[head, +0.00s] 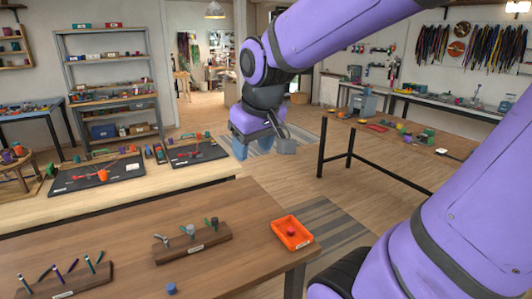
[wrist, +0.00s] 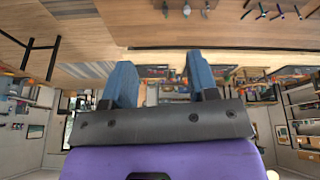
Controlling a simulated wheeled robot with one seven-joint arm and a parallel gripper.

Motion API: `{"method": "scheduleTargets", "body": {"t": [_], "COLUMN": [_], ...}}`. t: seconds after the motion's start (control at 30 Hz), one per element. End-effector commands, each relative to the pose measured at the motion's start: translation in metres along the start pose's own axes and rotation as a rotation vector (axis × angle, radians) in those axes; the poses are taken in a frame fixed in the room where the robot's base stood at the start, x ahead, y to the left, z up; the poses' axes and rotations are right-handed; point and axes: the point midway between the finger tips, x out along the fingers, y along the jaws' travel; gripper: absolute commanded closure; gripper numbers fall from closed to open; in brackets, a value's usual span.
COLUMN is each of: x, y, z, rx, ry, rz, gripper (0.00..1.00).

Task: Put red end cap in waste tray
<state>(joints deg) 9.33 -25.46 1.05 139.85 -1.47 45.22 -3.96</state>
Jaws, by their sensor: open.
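An orange tray (head: 296,240), which looks like the waste tray, sits at the right end of the near wooden table. A small dark reddish piece (head: 291,231) lies inside it; it may be the red end cap, but it is too small to be sure. My gripper (head: 252,148) is raised beyond the near table, above and behind the tray, well apart from it. In the wrist view my gripper (wrist: 160,68) shows two blue fingers spread apart with nothing between them.
A wooden rack (head: 194,243) with several tools and another rack (head: 68,281) stand on the near table. A small blue cylinder (head: 171,289) is near its front edge. Black mats (head: 95,174) lie on the left table. Another table (head: 400,150) stands at right.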

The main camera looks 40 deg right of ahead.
Motion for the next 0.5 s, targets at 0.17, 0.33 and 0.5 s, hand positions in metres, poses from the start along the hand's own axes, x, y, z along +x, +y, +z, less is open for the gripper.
{"method": "scheduleTargets", "body": {"t": [0.17, 0.33, 0.5], "x": [-0.036, -0.053, -0.058], "y": [-0.024, -0.035, -0.038], "z": [0.038, 0.066, 0.077], "rx": [-0.024, -0.038, -0.041], "ry": [0.065, 0.099, 0.11], "rz": [-0.038, -0.068, -0.081], "gripper": [0.46, 0.46, 0.46]}}
